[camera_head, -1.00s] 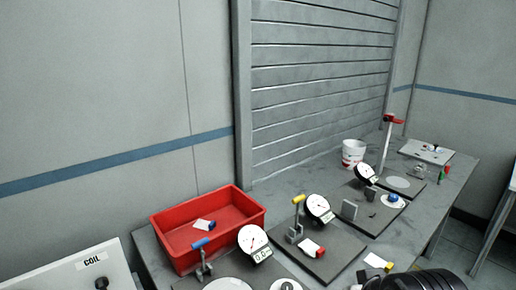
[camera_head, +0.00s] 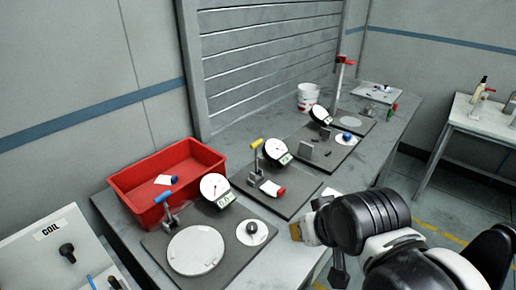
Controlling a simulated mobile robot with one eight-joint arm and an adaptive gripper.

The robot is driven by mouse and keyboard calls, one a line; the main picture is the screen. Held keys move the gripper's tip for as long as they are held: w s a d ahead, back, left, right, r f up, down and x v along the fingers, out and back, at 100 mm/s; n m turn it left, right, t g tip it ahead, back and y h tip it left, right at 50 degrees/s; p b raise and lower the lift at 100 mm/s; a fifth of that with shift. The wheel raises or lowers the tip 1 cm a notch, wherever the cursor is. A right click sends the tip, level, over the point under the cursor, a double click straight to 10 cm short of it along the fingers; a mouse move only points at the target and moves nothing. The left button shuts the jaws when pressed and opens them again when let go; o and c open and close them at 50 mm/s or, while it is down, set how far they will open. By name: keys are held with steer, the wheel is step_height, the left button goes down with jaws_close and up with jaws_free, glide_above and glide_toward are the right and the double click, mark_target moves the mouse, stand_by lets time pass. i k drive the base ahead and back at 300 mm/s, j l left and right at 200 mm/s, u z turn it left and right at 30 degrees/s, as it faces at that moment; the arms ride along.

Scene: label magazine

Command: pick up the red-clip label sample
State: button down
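The red-clip label sample (camera_head: 272,188) is a small white label with a red clip at its right end. It lies on the dark base plate of the middle gauge station (camera_head: 292,207), in front of the yellow-handled lever. My gripper (camera_head: 312,238) is at the end of my black arm, to the right of and nearer than the sample, apart from it in the picture. Its fingers are small and partly hidden by my wrist, so I cannot tell whether they are open. A yellowish part shows at its tip.
The near gauge station (camera_head: 160,243) has a blue lever and round plate. Another station (camera_head: 322,153) and a white bucket (camera_head: 308,97) stand farther back. A pale card (camera_head: 331,192) lies near my gripper, partly hidden.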

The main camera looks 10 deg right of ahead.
mark_target(270, 188)
steer(key=k+l, duration=0.1)
steer(key=l, duration=0.25)
steer(key=k+l, duration=0.1)
steer(key=l, duration=0.25)
steer(key=k+l, duration=0.1)
steer(key=l, duration=0.25)
steer(key=k+l+u, duration=0.1)
steer(key=l, duration=0.3)
